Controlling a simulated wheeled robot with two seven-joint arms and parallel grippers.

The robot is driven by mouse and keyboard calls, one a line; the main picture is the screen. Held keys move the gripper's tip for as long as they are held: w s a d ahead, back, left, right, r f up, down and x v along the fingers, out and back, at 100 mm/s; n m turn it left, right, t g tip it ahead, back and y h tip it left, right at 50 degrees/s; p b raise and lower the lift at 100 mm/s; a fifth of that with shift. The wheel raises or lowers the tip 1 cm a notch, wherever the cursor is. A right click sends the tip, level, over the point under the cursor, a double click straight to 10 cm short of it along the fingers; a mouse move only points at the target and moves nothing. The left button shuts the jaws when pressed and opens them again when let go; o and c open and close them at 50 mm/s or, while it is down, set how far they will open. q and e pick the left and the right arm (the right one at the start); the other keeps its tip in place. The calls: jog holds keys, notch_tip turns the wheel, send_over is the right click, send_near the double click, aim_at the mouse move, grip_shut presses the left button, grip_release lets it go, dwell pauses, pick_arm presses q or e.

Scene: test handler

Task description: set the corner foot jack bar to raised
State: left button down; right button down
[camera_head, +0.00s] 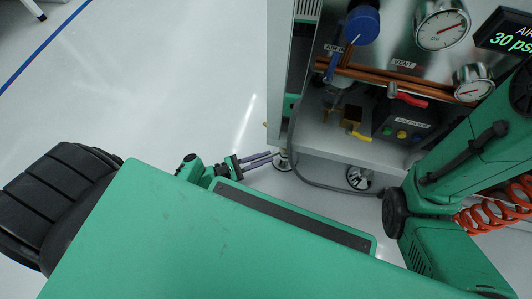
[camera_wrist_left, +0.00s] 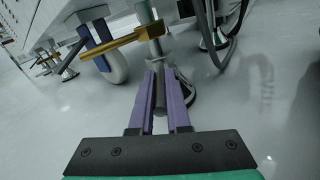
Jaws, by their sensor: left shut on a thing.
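My left gripper (camera_head: 270,157) reaches to the lower front corner of the cabinet in the head view. Its two purple fingers (camera_wrist_left: 160,85) lie on either side of a grey rod (camera_wrist_left: 159,98) in the left wrist view and are shut on it; I take it as the jack bar. The rod runs from the corner foot's grey post (camera_wrist_left: 152,30) back between the fingers. The round foot pad (camera_wrist_left: 189,92) rests on the floor behind the right finger. In the head view the bar is too small to make out. My right gripper is not in view.
A brass-coloured lever (camera_wrist_left: 122,42) crosses a caster with a blue bracket (camera_wrist_left: 95,36), close left of the post. A grey hose (camera_head: 300,170) hangs near the corner. The floor (camera_head: 180,80) to the left is clear.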

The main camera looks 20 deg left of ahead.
pick_arm(q)
jog(key=shift+s+d+t, duration=0.1)
jog(key=shift+s+t, duration=0.1)
jog(key=shift+t, duration=0.1)
jog(key=c, duration=0.9)
grip_release()
jog(key=shift+w, duration=0.1)
jog(key=p+v, duration=0.1)
jog(key=v, duration=0.6)
jog(key=shift+s+a+r+p, duration=0.1)
jog(key=shift+s+a+p, duration=0.15)
jog(key=shift+s+p, duration=0.1)
jog(key=v, duration=0.5)
jog(key=shift+s+a, duration=0.6)
jog(key=shift+s, duration=0.1)
